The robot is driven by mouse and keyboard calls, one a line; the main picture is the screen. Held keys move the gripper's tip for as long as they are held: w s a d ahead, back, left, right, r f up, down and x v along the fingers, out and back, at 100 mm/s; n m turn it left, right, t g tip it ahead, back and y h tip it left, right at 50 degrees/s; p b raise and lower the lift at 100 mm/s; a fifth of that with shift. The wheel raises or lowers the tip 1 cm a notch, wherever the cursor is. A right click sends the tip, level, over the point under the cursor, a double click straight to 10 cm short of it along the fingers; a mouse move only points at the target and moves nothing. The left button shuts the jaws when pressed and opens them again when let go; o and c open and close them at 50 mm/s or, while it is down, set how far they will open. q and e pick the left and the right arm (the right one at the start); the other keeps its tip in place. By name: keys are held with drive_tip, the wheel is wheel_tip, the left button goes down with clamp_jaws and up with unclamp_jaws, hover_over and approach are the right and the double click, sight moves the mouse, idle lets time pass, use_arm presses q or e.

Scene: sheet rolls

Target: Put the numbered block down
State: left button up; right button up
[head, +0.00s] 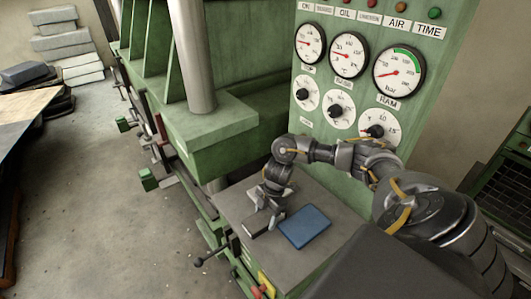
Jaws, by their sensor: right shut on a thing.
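My right gripper (269,212) points down over the grey top of a green stand (319,193), its arm reaching in from the right. It is shut on a small dark block (256,224) with a paler front face. The block is low at the stand top; I cannot tell whether it touches it. No number is legible at this size, and the fingers hide part of the block. My left gripper is out of view.
A flat blue pad (304,226) lies just right of the block. Behind stands a green machine with a gauge panel (352,90) and a steel column (190,55). A lever (210,255) sticks out at the stand's left. The floor (110,190) at left is mostly clear.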

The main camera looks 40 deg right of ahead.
sight(263, 218)
wheel_tip(263, 218, up, 4)
drive_tip(key=p, duration=0.3)
drive_tip(key=shift+s+a+f+p, duration=0.1)
drive_tip(key=shift+p, duration=0.2)
drive_tip(key=r+p, duration=0.1)
drive_tip(key=s+a+r+p, duration=0.1)
drive_tip(key=p, duration=0.1)
drive_tip(key=s+a+r+p, duration=0.1)
drive_tip(key=r, duration=0.1)
drive_tip(key=shift+s+a, duration=0.15)
drive_tip(key=shift+s, duration=0.05)
drive_tip(key=s+a+r, duration=0.4)
drive_tip(key=s+a, duration=0.3)
drive_tip(key=shift+s+r+b, duration=0.3)
drive_tip(key=shift+r+b, duration=0.05)
drive_tip(key=shift+b, duration=0.1)
drive_tip(key=shift+f, duration=0.1)
